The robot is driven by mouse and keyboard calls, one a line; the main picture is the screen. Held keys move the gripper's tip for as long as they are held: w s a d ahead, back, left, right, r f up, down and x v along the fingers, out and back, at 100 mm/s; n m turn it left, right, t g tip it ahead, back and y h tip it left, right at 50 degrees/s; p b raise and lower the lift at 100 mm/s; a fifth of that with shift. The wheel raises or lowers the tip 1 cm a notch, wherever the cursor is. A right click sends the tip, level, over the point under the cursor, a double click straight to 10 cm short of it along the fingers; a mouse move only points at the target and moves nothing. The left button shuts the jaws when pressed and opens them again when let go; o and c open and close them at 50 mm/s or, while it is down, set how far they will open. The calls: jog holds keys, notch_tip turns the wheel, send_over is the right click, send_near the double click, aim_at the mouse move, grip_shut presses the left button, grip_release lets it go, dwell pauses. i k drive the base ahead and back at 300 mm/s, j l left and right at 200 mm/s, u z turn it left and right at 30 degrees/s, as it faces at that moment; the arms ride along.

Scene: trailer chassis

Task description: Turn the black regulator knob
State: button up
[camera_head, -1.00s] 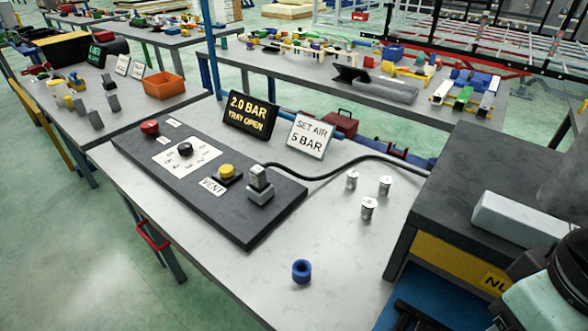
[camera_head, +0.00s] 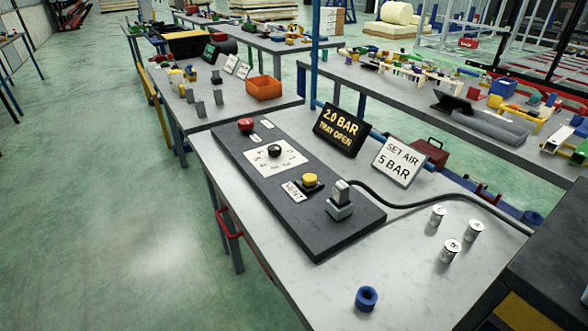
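The black regulator knob (camera_head: 274,151) stands at the centre of a white numbered dial plate (camera_head: 262,163) on a dark grey panel (camera_head: 325,228). The panel lies on the pale bench. A display (camera_head: 339,129) behind it reads "2.0 BAR" and "TRAY OPEN". A white sign (camera_head: 398,161) beside it reads "SET AIR 5 BAR". The knob's pointer setting is too small to read. My gripper is not in view.
On the panel are a red button (camera_head: 246,125), a yellow button (camera_head: 310,180) by a "VENT" label, and a grey fitting (camera_head: 340,200) with a black hose. Several metal cylinders (camera_head: 450,250) and a blue ring (camera_head: 366,298) stand on the bench. Green floor is open at left.

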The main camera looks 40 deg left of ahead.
aim_at(274, 149)
jog(key=j+u, duration=0.1)
jog(key=j, duration=0.35)
jog(key=i+j+u, duration=0.15)
jog(key=j, duration=0.25)
jog(key=j+u, duration=0.1)
jog(key=j, duration=0.35)
jog(key=i+j+u, duration=0.1)
jog(key=j, duration=0.3)
jog(key=i+j+u, duration=0.15)
jog(key=j, duration=0.3)
jog(key=i+j+u, duration=0.1)
jog(key=j, duration=0.3)
jog(key=i, duration=0.05)
